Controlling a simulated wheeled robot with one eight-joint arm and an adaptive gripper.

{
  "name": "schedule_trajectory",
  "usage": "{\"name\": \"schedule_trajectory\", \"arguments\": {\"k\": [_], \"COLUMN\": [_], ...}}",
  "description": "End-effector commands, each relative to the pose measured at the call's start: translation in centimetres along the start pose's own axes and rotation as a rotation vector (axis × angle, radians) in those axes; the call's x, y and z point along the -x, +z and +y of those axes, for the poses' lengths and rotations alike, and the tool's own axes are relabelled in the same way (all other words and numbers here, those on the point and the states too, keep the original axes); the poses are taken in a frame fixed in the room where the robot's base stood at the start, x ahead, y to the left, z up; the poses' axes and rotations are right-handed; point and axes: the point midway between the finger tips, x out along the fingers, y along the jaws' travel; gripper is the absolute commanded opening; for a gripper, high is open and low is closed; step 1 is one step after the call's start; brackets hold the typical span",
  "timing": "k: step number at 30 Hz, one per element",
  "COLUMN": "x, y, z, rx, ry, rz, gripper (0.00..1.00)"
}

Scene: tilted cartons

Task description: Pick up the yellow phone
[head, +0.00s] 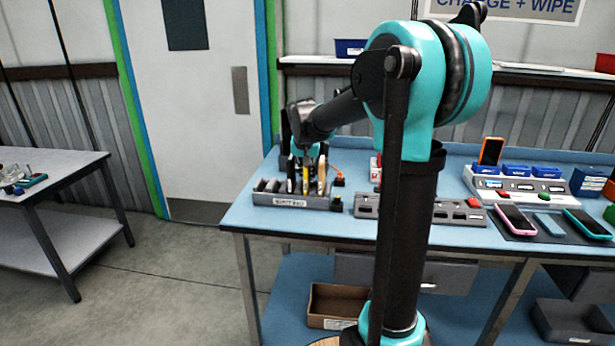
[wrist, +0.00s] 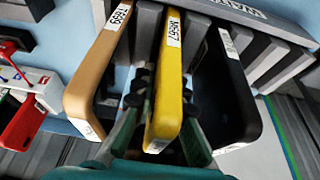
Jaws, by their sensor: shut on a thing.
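The yellow phone (wrist: 167,95) stands on edge, with a white label on its upper edge, in a slot of the grey rack (wrist: 262,22). In the wrist view, my gripper (wrist: 163,90) has one finger on each side of it and is shut on it. A tan phone (wrist: 92,75) stands close on the left and a black phone (wrist: 238,90) close on the right. In the head view, my gripper (head: 306,172) reaches down to the yellow phone (head: 306,181) over the rack (head: 290,202). The fingertips are partly hidden.
The rack stands near the left end of the blue bench (head: 245,215). Grey blocks (head: 460,212), a charging station (head: 515,187) with an orange phone (head: 491,151), and a pink phone (head: 516,220) lie to the right. A cardboard box (head: 336,305) sits on the lower shelf.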

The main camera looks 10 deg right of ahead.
Motion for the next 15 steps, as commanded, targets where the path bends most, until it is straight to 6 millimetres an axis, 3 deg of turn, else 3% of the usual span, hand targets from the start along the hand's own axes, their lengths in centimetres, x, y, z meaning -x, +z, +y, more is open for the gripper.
{"name": "schedule_trajectory", "arguments": {"k": [8,15], "x": [2.8,7.8], "y": [-1.1,-3.2], "z": [0.0,0.0], "rx": [0.000,0.000], "ry": [0.000,0.000], "rz": [0.000,0.000], "gripper": [0.00,0.00]}}
